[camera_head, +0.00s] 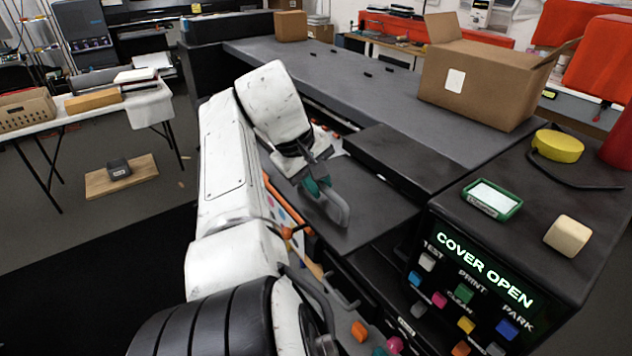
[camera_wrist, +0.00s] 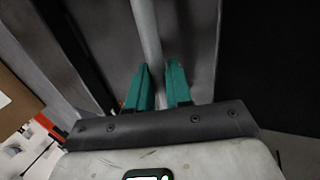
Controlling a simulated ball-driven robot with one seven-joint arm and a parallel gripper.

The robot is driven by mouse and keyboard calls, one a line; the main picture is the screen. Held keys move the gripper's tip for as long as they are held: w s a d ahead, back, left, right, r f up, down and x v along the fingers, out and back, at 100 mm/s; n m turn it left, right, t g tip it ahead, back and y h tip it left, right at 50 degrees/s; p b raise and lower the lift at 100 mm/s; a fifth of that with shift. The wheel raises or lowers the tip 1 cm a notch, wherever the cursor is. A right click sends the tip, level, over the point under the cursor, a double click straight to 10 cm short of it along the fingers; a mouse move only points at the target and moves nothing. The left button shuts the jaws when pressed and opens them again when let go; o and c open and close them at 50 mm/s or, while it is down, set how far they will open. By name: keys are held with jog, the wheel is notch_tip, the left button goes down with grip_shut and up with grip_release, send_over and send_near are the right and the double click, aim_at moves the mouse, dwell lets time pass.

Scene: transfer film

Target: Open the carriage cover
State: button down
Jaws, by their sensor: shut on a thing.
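The carriage cover (camera_head: 382,212) is a flat dark grey panel on the front of the long machine. A light grey bar handle (camera_head: 341,212) is at its left part. My gripper (camera_head: 318,190) reaches down to it from the left, with teal fingertips shut on the handle. In the wrist view the handle (camera_wrist: 147,35) runs up between the teal fingers of my gripper (camera_wrist: 162,80). The fingers hide part of the handle. The control panel display (camera_head: 484,270) reads "COVER OPEN". I cannot tell the cover's exact tilt.
A cardboard box (camera_head: 478,88) stands on the machine's long grey top. A yellow roll (camera_head: 558,146), a green-framed pad (camera_head: 492,199) and a beige block (camera_head: 568,236) lie on the right console. A small opening (camera_head: 332,128) shows coloured parts inside.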

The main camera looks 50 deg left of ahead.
jog(key=shift+w+d, duration=0.1)
jog(key=shift+w, duration=0.2)
jog(key=c, duration=1.2)
grip_release()
jog(key=shift+w+f, duration=0.1)
jog(key=shift+o, duration=0.2)
jog(key=shift+s+r+p, duration=0.3)
jog(key=shift+r+p, duration=0.3)
jog(key=shift+p, duration=0.2)
jog(key=p+v, duration=0.3)
jog(key=v, duration=0.6)
jog(key=shift+r, duration=0.2)
jog(key=shift+s, duration=0.15)
